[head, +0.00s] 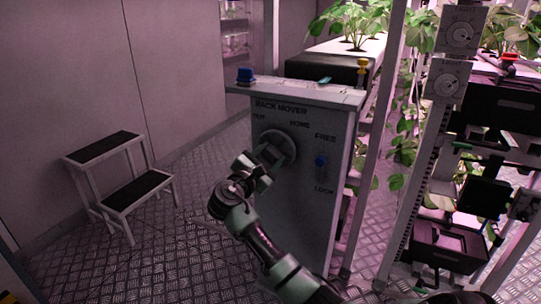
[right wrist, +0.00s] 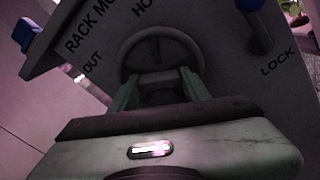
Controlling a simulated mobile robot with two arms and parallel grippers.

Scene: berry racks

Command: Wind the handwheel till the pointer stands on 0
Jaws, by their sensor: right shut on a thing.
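The handwheel (head: 288,142) is a round grey wheel on the front of the grey rack mover cabinet (head: 297,205), below the words RACK MOVER. It also shows in the right wrist view (right wrist: 158,45), with OUT and HOME lettered around it. My right gripper (head: 269,154) is at the wheel's lower left. In the right wrist view its green fingers stand either side of a grey bar on the wheel (right wrist: 158,79), and it is shut on the wheel. I cannot make out a pointer or a 0 on the wheel. My left gripper is out of view.
A blue lever (head: 320,161) sits between FREE and LOCK, right of the wheel. Two small dials (head: 460,37) (head: 445,87) are on the rack post, readings too small. A step stool (head: 122,180) stands left. Plants and racks fill the right; floor between stool and cabinet is clear.

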